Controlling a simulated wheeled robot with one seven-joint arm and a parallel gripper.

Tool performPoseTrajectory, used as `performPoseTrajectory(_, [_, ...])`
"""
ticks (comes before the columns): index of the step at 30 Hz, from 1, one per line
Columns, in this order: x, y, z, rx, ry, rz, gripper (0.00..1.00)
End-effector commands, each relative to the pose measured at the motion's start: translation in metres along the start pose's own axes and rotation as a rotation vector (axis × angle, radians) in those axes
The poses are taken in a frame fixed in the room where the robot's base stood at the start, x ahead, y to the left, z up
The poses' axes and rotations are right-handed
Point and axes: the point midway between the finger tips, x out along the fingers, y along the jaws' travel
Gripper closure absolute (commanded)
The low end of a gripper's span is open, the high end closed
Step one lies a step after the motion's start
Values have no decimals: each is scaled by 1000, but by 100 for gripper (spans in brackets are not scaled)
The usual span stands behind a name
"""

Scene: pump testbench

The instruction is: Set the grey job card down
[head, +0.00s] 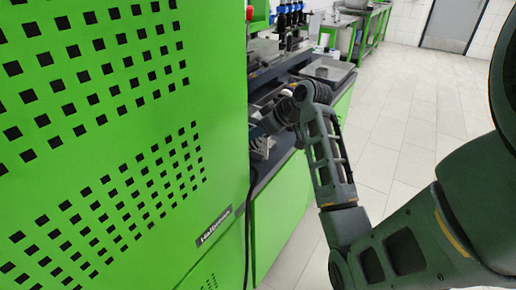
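I cannot make out the grey job card in the head view. My arm reaches in from the right over the dark bench top, with its wrist bent toward the green cabinet. My gripper (266,125) is small and dark beside the cabinet's edge, partly hidden by it and by my own wrist. Its fingers are not clear, so I cannot tell whether they hold anything.
A tall green perforated cabinet (110,150) fills the left and blocks part of the bench. A grey tray (328,69) lies farther back on the bench, near blue-topped bench fittings (290,15). Tiled floor (405,110) is open to the right.

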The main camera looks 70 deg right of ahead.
Motion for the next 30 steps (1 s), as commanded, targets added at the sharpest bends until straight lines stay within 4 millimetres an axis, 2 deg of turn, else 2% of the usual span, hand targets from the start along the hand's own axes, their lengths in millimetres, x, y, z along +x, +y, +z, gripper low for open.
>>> performPoseTrajectory(1, [0, 0, 0, 0, 0, 0, 86])
performPoseTrajectory(6, [0, 0, 0, 0, 0, 0, 100])
performPoseTrajectory(23, [0, 0, 0, 0, 1, 0, 100])
performPoseTrajectory(30, [-8, 0, -8, -2, 2, 0, 100])
